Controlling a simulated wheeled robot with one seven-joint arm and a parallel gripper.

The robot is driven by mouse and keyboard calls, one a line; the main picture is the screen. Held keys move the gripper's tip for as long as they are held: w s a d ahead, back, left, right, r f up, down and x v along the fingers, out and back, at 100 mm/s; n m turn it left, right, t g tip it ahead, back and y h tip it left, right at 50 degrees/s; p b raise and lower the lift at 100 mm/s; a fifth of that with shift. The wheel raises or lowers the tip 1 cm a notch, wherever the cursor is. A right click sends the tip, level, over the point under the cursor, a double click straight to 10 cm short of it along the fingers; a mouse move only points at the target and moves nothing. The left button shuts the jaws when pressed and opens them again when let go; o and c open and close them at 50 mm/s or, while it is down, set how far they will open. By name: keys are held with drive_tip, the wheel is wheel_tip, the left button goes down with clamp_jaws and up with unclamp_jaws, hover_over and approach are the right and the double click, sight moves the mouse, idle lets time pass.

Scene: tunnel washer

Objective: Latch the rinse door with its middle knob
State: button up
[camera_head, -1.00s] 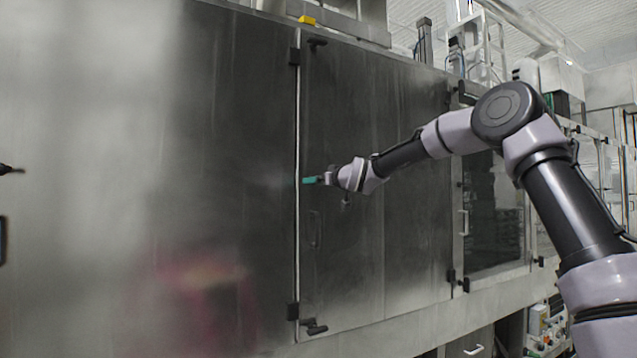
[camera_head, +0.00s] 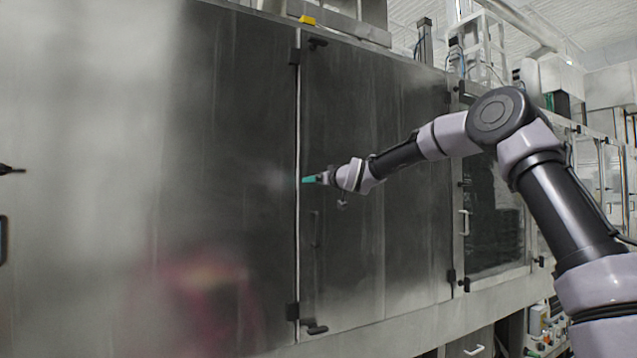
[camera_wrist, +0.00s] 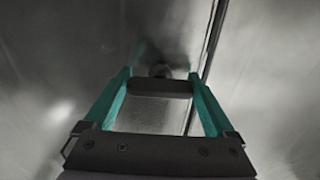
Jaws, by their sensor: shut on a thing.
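The rinse door (camera_head: 400,110) is a large flat steel panel in the head view, lying closed or nearly closed along its left seam. Its dark middle knob is hidden by my gripper (camera_head: 306,180) in the head view. In the wrist view the knob (camera_wrist: 160,88) shows as a dark bar between the two teal fingers. My gripper (camera_wrist: 160,80) is shut on it, with a fingertip on each end. A dark upper knob (camera_head: 318,43) and lower knob (camera_head: 316,328) sit at the same door edge.
A slim handle (camera_head: 315,229) is on the door below my gripper. A windowed door (camera_head: 492,215) stands to the right. A broad bare steel panel (camera_head: 240,120) lies left of the seam. A yellow block (camera_head: 307,20) sits on top.

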drive_tip(key=o, duration=1.1)
drive_tip(key=shift+c, duration=0.2)
drive_tip(key=v, duration=1)
drive_tip(key=shift+s+d, duration=0.25)
drive_tip(key=shift+s, duration=0.1)
